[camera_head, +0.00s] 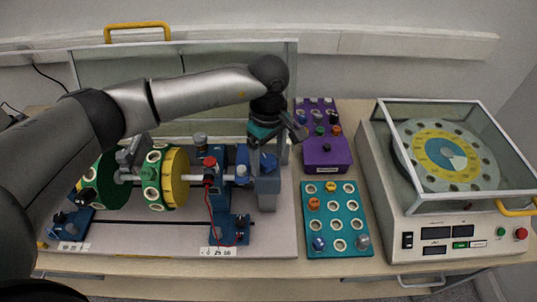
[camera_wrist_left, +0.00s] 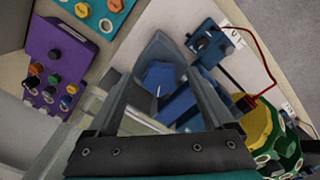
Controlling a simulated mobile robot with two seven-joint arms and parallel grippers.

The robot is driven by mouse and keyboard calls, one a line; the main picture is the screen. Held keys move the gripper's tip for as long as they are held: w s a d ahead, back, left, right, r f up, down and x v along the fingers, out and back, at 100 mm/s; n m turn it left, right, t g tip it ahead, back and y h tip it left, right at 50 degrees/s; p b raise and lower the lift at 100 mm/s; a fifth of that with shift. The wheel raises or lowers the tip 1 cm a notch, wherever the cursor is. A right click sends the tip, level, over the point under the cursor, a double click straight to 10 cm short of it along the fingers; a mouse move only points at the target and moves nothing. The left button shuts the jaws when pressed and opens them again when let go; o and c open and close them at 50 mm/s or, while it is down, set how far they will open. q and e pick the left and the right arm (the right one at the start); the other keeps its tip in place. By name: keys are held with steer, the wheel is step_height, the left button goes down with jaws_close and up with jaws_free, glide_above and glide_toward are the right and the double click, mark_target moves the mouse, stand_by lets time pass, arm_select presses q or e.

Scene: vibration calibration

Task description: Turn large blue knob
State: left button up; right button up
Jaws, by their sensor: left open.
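The large blue knob (camera_wrist_left: 160,78) has a six-sided face and sits on a blue-grey housing at the right end of the rotor rig. In the wrist view it lies between the spread fingers of my left gripper (camera_wrist_left: 160,88). In the head view my left gripper (camera_head: 273,150) reaches down over the same housing (camera_head: 267,196), and its fingers partly cover the knob. The gripper is open and holds nothing. I cannot tell whether a finger touches the knob. My right gripper is not in view.
The rig carries a yellow-green disc (camera_head: 176,177) on a shaft, with a red cable nearby. A purple tray (camera_head: 326,154) and a teal tray (camera_head: 336,245) with knobs stand to the right. A balancing machine (camera_head: 400,215) with a clear lid is farther right.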

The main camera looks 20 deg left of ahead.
arm_select(q)
steer(key=shift+c, duration=0.3)
jaws_close()
stand_by(0.3)
steer(key=shift+n, duration=0.3)
steer(key=shift+w+n+b, duration=0.1)
steer(key=shift+n+b, duration=0.65)
steer(key=shift+n, duration=0.15)
steer(key=n+b, duration=0.1)
steer(key=n, duration=0.2)
steer(key=shift+n+b, duration=0.3)
steer(key=shift+n, duration=0.1)
steer(key=n+b, duration=0.1)
steer(key=n, duration=0.4)
steer(key=shift+w+b, duration=0.15)
steer(key=shift+b, duration=0.2)
steer(key=shift+n, duration=0.4)
